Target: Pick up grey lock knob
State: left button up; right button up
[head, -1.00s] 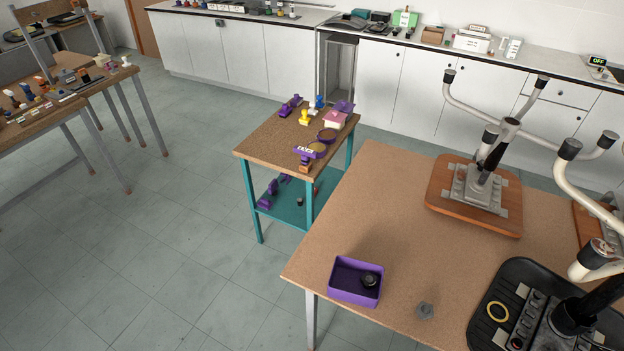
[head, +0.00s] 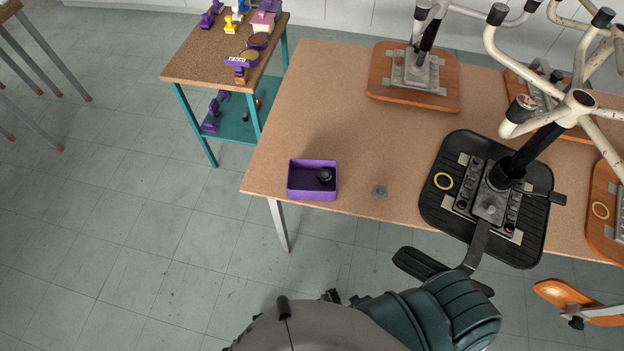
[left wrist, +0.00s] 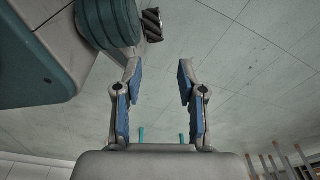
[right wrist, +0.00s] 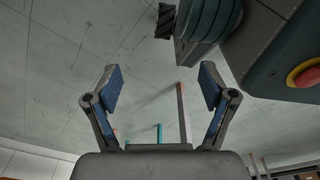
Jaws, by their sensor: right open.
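A small grey knob (head: 380,191) sits on the brown table (head: 330,110) near its front edge in the head view. It stands between a purple box and a black chair base, apart from both. My left gripper (left wrist: 158,75) is open and empty above the floor in the left wrist view. My right gripper (right wrist: 160,78) is open and empty above the floor in the right wrist view. Neither gripper shows in the head view, and the knob shows in neither wrist view.
The purple box (head: 312,195) holds a black round part (head: 324,176). The black chair base (head: 532,232) stands right of the knob. More stripped chairs (head: 415,95) stand behind. A small teal-legged side table (head: 195,65) is at the left. Floor is clear front left.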

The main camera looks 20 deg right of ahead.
aim_at(380, 192)
jog(key=z, duration=1.45)
jog(key=i+l+z, duration=0.1)
jog(key=l+z, duration=0.25)
jog(key=i+l+z, duration=0.1)
jog(key=z, duration=0.2)
